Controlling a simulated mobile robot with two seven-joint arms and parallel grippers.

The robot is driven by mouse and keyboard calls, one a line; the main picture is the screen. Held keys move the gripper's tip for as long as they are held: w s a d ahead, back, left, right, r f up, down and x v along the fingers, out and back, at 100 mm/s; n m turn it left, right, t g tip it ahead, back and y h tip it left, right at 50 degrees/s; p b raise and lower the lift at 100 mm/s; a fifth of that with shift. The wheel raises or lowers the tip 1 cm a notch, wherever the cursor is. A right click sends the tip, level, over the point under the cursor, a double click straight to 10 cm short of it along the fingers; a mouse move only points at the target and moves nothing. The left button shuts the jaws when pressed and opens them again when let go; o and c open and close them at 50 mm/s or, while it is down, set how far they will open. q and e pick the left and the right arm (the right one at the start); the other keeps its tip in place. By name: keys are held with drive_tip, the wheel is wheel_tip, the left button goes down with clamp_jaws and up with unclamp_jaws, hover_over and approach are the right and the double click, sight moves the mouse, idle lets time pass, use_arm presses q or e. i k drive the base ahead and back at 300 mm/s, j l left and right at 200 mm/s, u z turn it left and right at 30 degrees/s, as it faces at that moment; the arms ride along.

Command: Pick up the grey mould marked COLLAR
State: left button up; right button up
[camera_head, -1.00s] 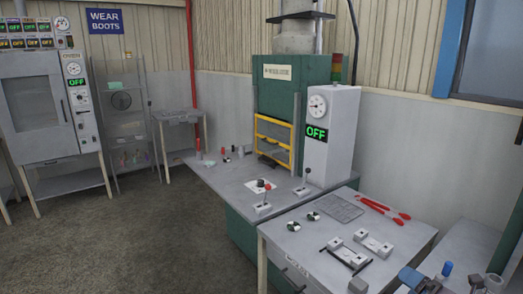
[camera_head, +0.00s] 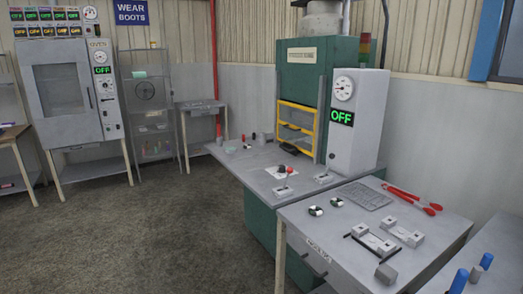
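A smaller darker grey block (camera_head: 386,273) sits near the table's front edge. Lettering on these pieces is too small to read, so I cannot tell which is marked COLLAR. Neither of my grippers is in view.
Red tongs (camera_head: 412,199), a grey grid plate (camera_head: 366,196) and small black-and-white discs (camera_head: 316,211) share the near table. A green press (camera_head: 310,105) stands behind. Blue-handled items (camera_head: 485,261) are at lower right. Open floor (camera_head: 150,240) lies left.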

sight(361, 231)
drive_tip(key=z, duration=0.3)
drive_tip(key=i+j+z, duration=0.25)
drive_tip(key=z, duration=0.15)
drive_tip(key=i+j+z, duration=0.15)
drive_tip(key=j+z, duration=0.2)
drive_tip(key=i+j, duration=0.15)
drive_tip(key=j, duration=0.2)
drive_tip(key=i+j+z, duration=0.15)
drive_tip(key=j, duration=0.15)
drive_tip(key=i+j, duration=0.1)
drive_tip(key=j, duration=0.25)
drive_tip(key=i+j+z, duration=0.15)
drive_tip(key=j, duration=0.55)
drive_tip(key=i+z, duration=0.05)
